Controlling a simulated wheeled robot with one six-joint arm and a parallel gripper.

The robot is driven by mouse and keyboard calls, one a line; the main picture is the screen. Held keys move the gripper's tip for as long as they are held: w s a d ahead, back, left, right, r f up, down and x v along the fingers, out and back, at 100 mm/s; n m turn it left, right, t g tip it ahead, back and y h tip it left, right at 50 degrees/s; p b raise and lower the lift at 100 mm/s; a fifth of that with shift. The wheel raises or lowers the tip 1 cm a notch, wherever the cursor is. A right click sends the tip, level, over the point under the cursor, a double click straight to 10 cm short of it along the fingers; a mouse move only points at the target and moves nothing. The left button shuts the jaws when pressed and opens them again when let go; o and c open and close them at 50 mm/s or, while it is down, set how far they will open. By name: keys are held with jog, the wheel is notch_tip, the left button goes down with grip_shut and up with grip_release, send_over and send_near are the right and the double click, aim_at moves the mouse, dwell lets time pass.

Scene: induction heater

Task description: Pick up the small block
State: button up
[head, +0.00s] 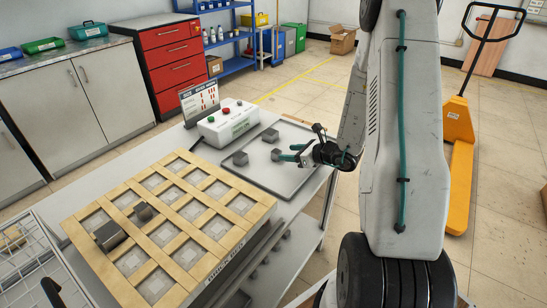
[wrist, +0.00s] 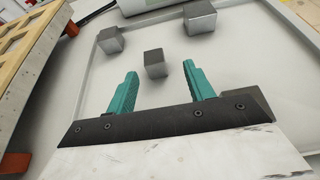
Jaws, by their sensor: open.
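The small block (head: 276,155), a dark grey cube, sits on the grey tray (head: 300,182). In the wrist view the small block (wrist: 155,63) lies just beyond my fingertips, about midway between them, with its top and front faces showing. My gripper (head: 290,152) has teal fingers and reaches in over the tray from the right. In the wrist view my gripper (wrist: 160,70) is open, with nothing held between the fingers. I cannot tell the exact height of the fingertips above the tray.
A white control box (head: 228,122) stands behind the tray. A wooden grid rack (head: 225,208) holding two dark pieces is at the left. The tray's front is clear.

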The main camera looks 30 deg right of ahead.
aim_at(278, 152)
jog(key=x, duration=0.2)
jog(key=a+x, duration=0.1)
jog(key=x, duration=0.2)
jog(key=shift+s, duration=0.2)
jog(key=shift+w+f, duration=0.1)
jog(key=shift+w, duration=0.25)
grip_shut()
